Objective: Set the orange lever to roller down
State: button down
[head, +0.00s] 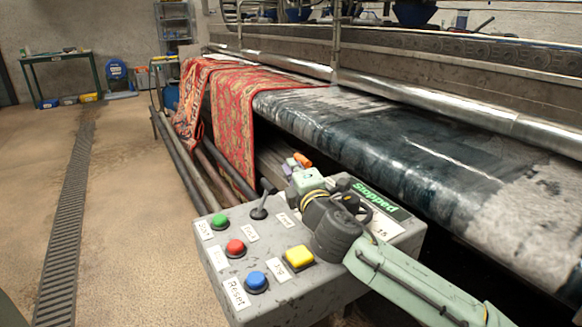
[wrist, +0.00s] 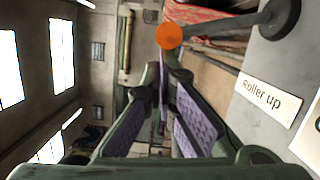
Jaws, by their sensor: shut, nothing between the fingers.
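The orange lever has an orange round knob (wrist: 169,37) on a dark grey shaft (wrist: 235,27), which runs to a pivot at the upper right of the wrist view. Its knob also shows as a small orange piece (head: 303,160) in the head view, behind the panel's far edge. My gripper (wrist: 164,70) is shut and empty, its fingertips close to the knob; I cannot tell whether they touch it. In the head view my gripper (head: 291,168) hides the lever's shaft and pivot. A white "Roller up" label (wrist: 268,100) is on the panel near the lever.
The grey control panel (head: 270,295) carries green, red, blue and yellow buttons and a black lever (head: 262,205). Its display (head: 375,197) reads "Stopped". A red patterned rug (head: 235,120) hangs over the machine behind. The floor at left is open.

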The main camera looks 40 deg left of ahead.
jog(key=w+r+m+p, duration=0.1)
jog(key=w+d+m+p, duration=0.1)
jog(key=m+p, duration=0.1)
jog(key=w+r+m+p, duration=0.1)
jog(key=w, duration=0.1)
jog(key=shift+w+d+r+m+g+h+p, duration=0.1)
jog(key=shift+d+r+m+g+h+p, duration=0.2)
jog(key=shift+d+h+p, duration=0.1)
jog(key=shift+w+d+f+m+g+p, duration=0.1)
jog(key=shift+w+d+m+g+p, duration=0.25)
jog(key=shift+w+m+p, duration=0.45)
jog(key=shift+w+d+m+g+p, duration=0.15)
jog(key=shift+w+d+m+p, duration=0.3)
jog(key=shift+w+m, duration=0.55)
jog(key=shift+w, duration=0.1)
